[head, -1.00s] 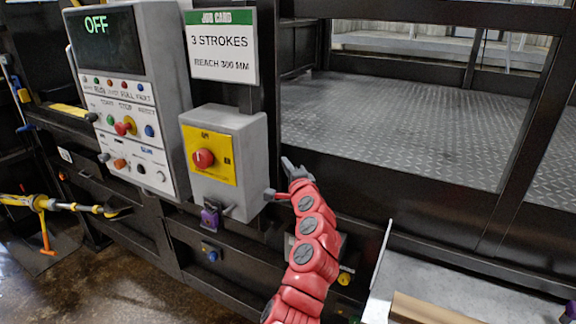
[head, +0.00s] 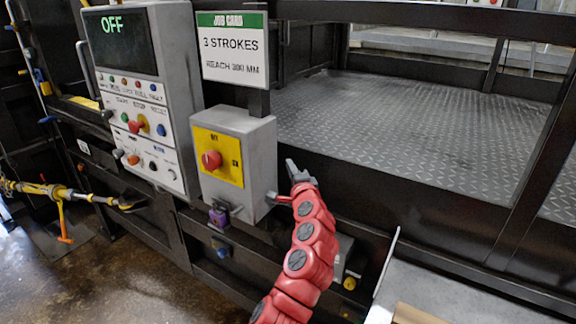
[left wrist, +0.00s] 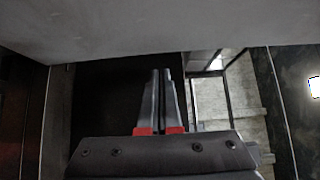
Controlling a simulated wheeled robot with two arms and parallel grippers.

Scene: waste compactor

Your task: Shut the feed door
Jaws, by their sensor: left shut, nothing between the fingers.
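My left gripper (head: 294,168) is at the end of the red arm, just right of the grey switch box, in the head view. Its fingers (left wrist: 161,100) are together and empty in the left wrist view, under a large grey surface (left wrist: 160,30). The diamond-plate floor (head: 420,122) of the machine shows through a wide black-framed opening behind and right of the gripper. I cannot make out which part is the feed door. My right gripper is out of view.
A control panel (head: 140,95) reads OFF. The grey switch box (head: 260,160) has a red knob on a yellow plate. A job card (head: 232,50) hangs above it. A yellow tool (head: 60,192) is at the left. Wet floor (head: 120,270) is open at the lower left.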

